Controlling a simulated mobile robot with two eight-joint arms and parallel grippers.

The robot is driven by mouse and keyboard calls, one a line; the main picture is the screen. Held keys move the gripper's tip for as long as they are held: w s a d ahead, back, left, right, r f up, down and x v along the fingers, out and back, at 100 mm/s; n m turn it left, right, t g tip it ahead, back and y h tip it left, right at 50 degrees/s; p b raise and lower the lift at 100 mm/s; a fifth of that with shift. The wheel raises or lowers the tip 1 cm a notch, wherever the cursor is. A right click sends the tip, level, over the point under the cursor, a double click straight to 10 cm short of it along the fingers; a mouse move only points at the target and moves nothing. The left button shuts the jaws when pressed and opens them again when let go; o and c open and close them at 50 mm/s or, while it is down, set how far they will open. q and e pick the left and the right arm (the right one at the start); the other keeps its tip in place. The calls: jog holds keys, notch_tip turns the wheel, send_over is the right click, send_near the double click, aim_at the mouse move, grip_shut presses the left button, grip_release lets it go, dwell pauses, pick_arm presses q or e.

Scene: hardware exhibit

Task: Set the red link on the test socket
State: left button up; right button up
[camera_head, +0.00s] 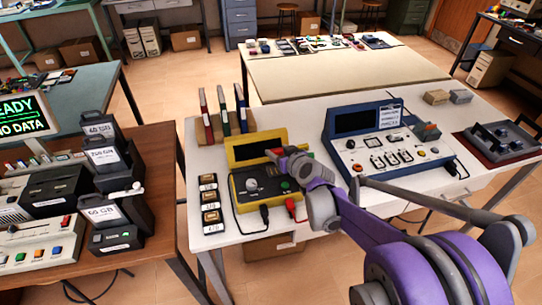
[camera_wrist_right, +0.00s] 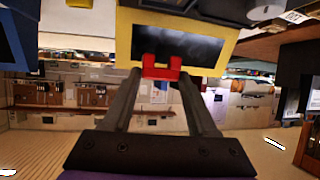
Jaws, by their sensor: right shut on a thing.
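My right gripper (camera_head: 284,157) reaches over the yellow tester (camera_head: 237,186), in front of its dark screen. In the wrist view the right gripper (camera_wrist_right: 158,80) is shut on the red link (camera_wrist_right: 161,70), a small U-shaped piece held between the fingertips. The red link also shows as a small red patch in the head view (camera_head: 275,152). The tester's yellow-framed screen (camera_wrist_right: 178,47) is behind the link in the wrist view. I cannot clearly make out the test socket; my gripper and arm cover part of the yellow tester. My left gripper is not in view.
A blue-framed instrument (camera_head: 377,148) stands right of the yellow tester, near my forearm. Small labelled blocks (camera_head: 209,200) lie to its left, and upright binders (camera_head: 224,112) stand behind. A dark red tray (camera_head: 490,146) is at the far right.

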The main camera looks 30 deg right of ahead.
aim_at(278, 174)
jog(key=shift+f, duration=0.25)
jog(key=shift+f+b, duration=0.65)
jog(key=shift+b, duration=0.1)
notch_tip(278, 174, down, 4)
jog(key=b, duration=0.3)
dwell(0.7)
jog(key=shift+f+b, duration=0.4)
jog(key=shift+f, duration=0.3)
jog(key=o, duration=1)
jog(key=shift+o, duration=0.2)
jog(key=shift+s+r, duration=0.1)
